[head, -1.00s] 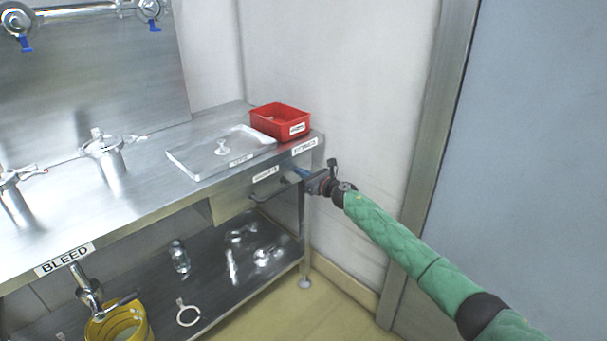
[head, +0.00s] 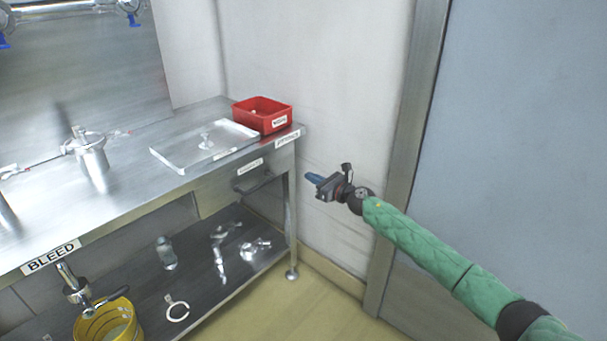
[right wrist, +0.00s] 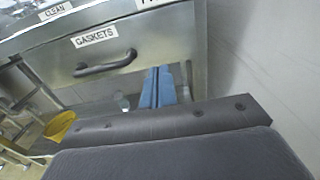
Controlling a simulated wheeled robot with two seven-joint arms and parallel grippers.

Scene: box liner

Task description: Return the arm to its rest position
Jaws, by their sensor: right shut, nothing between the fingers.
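My right gripper (head: 313,179) is shut and empty, with its blue fingers together. It hangs in the air to the right of the steel bench's end, in front of the white wall. My green right arm reaches it from the lower right. In the right wrist view its blue fingers (right wrist: 157,88) point toward the bench, below and right of the handle of the drawer labelled GASKETS (right wrist: 106,62). The gripper is apart from the handle, and the drawer looks closed. My left gripper is not in view.
The steel bench (head: 120,190) holds a red bin (head: 262,116), a clear-lidded tray (head: 205,146) and metal fittings. Its lower shelf carries several loose parts. A yellow bucket (head: 108,322) stands at lower left. A door frame (head: 405,150) is behind my right arm; the floor right of the bench is clear.

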